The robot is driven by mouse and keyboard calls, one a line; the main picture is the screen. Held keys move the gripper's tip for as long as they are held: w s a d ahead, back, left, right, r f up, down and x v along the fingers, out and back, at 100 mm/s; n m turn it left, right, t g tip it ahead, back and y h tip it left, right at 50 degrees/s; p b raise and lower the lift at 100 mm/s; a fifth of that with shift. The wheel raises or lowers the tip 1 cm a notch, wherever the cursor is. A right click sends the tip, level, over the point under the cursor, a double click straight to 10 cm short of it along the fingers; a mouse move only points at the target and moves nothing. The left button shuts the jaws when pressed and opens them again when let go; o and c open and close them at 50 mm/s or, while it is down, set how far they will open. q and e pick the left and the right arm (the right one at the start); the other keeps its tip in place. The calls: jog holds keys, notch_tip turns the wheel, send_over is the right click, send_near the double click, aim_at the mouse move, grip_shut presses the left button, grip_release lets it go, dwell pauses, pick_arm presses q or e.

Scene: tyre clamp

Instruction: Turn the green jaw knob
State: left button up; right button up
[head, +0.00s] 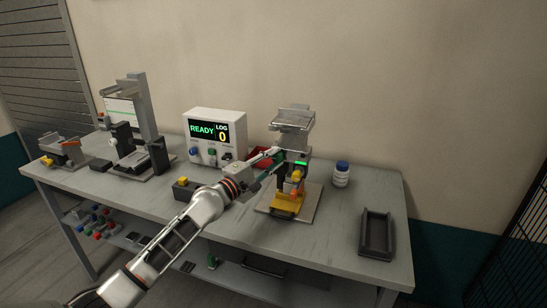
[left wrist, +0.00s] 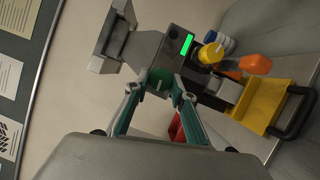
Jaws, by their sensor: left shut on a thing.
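The clamp machine (head: 292,122) stands on a pale base plate at the right of the bench. In the left wrist view its grey housing (left wrist: 145,50) carries the green jaw knob (left wrist: 160,79), round with a pale line on its face. My left gripper (head: 275,161) reaches the machine's left side. In the left wrist view my left gripper (left wrist: 156,86) has its fingertips on either side of the green knob and is shut on it. In the head view the knob is mostly hidden by the fingers. My right gripper is not in view.
A yellow carriage (head: 287,207) with a black handle and orange and yellow knobs sits at the machine's front. A red bin (head: 261,154) is behind my gripper. A READY display box (head: 215,136), a blue-capped bottle (head: 341,175) and a dark tray (head: 376,234) stand nearby.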

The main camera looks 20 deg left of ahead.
pick_arm(q)
jog(key=m, duration=0.1)
jog(key=m+g, duration=0.1)
jog(key=m, duration=0.1)
jog(key=m+g+y, duration=0.1)
jog(key=m, duration=0.1)
jog(key=shift+r, duration=0.25)
jog(key=m, duration=0.2)
jog(key=m+g+y, duration=0.1)
jog(key=shift+d+m+y, duration=0.15)
jog(key=shift+m+y, duration=0.15)
jog(key=shift+m, duration=0.1)
dwell(0.3)
jog(key=o, duration=1.1)
jog(key=v, duration=1.2)
jog(key=shift+r, duration=0.2)
jog(key=shift+d, duration=0.1)
